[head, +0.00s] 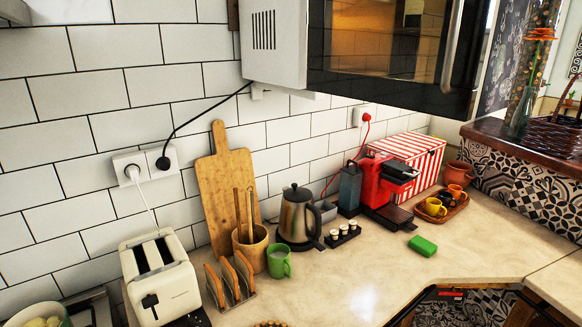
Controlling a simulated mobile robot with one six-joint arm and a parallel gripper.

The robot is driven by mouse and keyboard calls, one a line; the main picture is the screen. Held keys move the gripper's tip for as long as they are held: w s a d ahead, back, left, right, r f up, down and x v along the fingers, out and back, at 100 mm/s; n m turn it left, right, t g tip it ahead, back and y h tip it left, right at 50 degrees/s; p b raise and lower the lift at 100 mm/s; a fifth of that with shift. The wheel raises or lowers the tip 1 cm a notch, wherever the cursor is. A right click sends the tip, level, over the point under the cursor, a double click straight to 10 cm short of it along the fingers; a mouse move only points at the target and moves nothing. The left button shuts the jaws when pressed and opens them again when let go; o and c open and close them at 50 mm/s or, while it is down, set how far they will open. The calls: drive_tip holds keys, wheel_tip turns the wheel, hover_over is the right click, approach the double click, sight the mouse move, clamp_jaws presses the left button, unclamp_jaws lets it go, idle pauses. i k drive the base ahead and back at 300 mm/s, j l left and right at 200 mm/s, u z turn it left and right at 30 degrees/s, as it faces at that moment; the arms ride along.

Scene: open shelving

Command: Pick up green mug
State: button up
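The green mug (279,262) stands upright on the pale countertop (340,275). It is just right of a wooden utensil pot (250,245) and in front of the kettle. Its handle appears on its right side. Whether it touches the pot, I cannot tell. My gripper is not in view.
A wooden toast rack (232,283) and a cream toaster (160,280) stand left of the mug. A kettle (297,214) is behind it. A green sponge (423,246) lies to the right. A microwave (390,50) hangs above.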

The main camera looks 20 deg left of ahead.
sight(278, 256)
drive_tip(key=u, duration=1.1)
drive_tip(key=i+l+u, duration=0.2)
drive_tip(key=i, duration=0.25)
drive_tip(key=i+u, duration=0.25)
drive_tip(key=i, duration=0.15)
